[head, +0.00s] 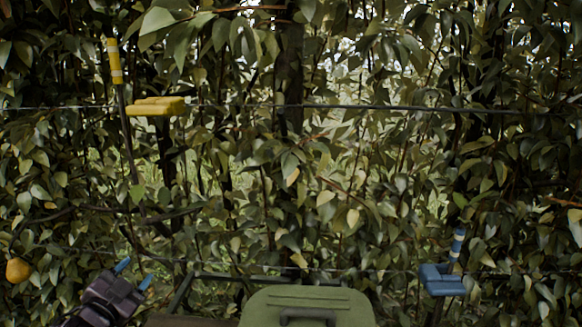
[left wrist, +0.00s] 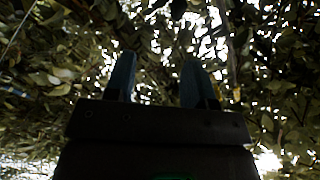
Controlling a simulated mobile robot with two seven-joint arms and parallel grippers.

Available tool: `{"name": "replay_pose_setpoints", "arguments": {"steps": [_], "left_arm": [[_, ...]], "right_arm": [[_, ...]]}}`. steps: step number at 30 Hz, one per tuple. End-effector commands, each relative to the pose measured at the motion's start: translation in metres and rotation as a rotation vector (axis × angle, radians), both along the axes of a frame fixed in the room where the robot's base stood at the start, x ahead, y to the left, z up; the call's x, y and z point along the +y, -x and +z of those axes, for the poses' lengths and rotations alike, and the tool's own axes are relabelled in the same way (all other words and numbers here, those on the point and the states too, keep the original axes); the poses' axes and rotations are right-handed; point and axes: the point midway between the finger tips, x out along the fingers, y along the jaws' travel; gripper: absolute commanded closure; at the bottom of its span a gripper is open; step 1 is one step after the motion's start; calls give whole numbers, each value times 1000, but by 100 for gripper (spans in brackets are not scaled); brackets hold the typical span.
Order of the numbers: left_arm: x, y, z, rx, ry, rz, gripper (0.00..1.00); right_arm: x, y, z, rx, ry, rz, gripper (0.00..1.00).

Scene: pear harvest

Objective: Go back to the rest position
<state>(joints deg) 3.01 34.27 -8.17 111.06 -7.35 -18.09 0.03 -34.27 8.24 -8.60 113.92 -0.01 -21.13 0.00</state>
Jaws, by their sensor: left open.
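My left gripper (head: 134,274) is at the lower left of the head view, with its two blue fingertips apart and pointing up and to the right. In the left wrist view the two blue fingers (left wrist: 155,80) stand apart with nothing between them but foliage and bright sky behind. A ripe yellow-orange pear (head: 18,270) hangs at the far left of the head view, left of my left gripper and apart from it. My right gripper does not show in either view.
A green lidded box (head: 308,300) with a dark handle stands at the bottom centre. A yellow tool (head: 155,107) is at the upper left and a blue one (head: 443,279) at the lower right. Dense leaves and wires (head: 380,107) fill the background.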

Motion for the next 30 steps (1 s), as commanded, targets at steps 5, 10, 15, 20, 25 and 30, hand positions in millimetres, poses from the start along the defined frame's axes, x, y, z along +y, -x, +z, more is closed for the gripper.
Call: {"name": "replay_pose_setpoints", "arguments": {"steps": [5,10,15,20,25,30], "left_arm": [[-20,60,-95,209,223,52,50],[-40,123,-162,354,399,113,50],[-54,188,-214,472,514,201,50],[-59,235,-246,553,571,269,50],[-57,259,-259,593,577,299,50],[-56,262,-261,599,576,301,50]], "right_arm": [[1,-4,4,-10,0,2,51],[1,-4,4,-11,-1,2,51],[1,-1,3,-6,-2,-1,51],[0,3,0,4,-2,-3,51],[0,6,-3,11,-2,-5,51],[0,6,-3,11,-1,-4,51]]}}
